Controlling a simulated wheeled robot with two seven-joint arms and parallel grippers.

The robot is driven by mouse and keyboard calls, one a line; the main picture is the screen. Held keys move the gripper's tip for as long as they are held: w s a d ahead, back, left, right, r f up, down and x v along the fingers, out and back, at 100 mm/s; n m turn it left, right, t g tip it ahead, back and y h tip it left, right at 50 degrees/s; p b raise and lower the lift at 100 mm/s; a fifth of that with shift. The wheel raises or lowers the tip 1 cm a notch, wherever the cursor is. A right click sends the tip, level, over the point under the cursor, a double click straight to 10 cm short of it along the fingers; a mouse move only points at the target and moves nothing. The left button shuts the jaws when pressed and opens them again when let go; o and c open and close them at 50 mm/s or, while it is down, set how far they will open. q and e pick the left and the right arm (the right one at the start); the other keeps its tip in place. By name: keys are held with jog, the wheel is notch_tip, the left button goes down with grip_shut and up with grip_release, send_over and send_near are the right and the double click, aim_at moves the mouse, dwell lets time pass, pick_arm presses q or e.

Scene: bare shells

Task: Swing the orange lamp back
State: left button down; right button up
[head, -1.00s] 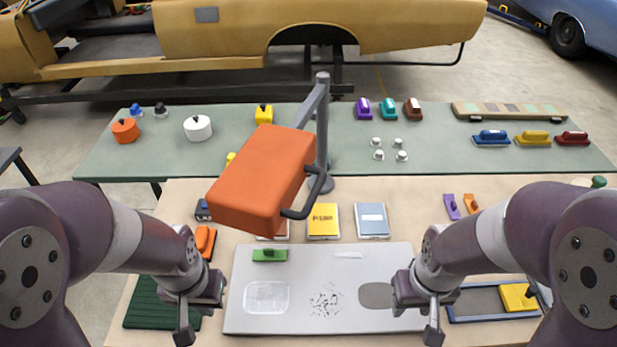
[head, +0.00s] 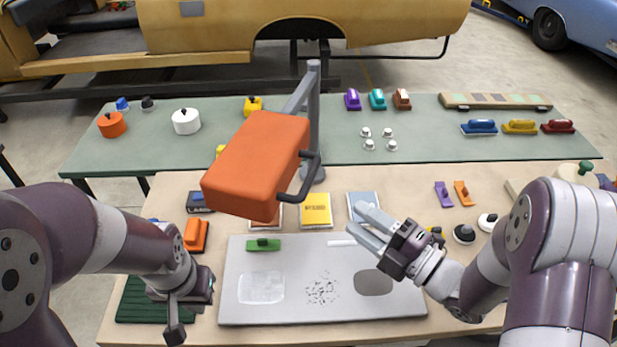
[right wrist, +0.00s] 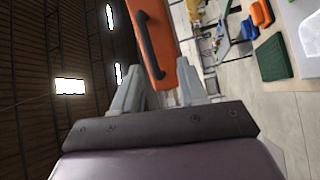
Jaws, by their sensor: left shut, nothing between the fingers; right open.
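The orange lamp (head: 257,163) is a box-shaped head on a grey arm and upright post (head: 314,110). It hangs over the back left part of the grey panel, with a dark handle (head: 309,178) on its right side. In the right wrist view the orange lamp (right wrist: 143,23) and its dark handle (right wrist: 150,48) show beyond the fingers. My right gripper (head: 361,229) is open and empty, to the right of and below the handle, apart from it. It also shows in the right wrist view (right wrist: 160,82). My left gripper (head: 176,325) is shut and empty at the front left.
The grey panel (head: 310,308) lies on the tan table with a green block (head: 263,245) on it. A green table (head: 350,150) with pots and coloured blocks is further back. The air right of the lamp is clear.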

aim_at(310, 174)
jog(key=shift+n+y, duration=0.4)
jog(key=shift+n, duration=0.3)
jog(key=shift+r+p+x, duration=0.25)
jog(key=shift+p+x, duration=0.6)
jog(key=shift+x, duration=1.25)
jog(key=shift+r+p+x, duration=0.25)
jog(key=shift+p+x, duration=0.65)
jog(key=shift+x, duration=1.25)
jog(key=shift+r+p+x, duration=0.25)
jog(key=shift+p+x, duration=0.6)
jog(key=shift+x, duration=1.25)
jog(key=shift+s, duration=0.15)
grip_shut()
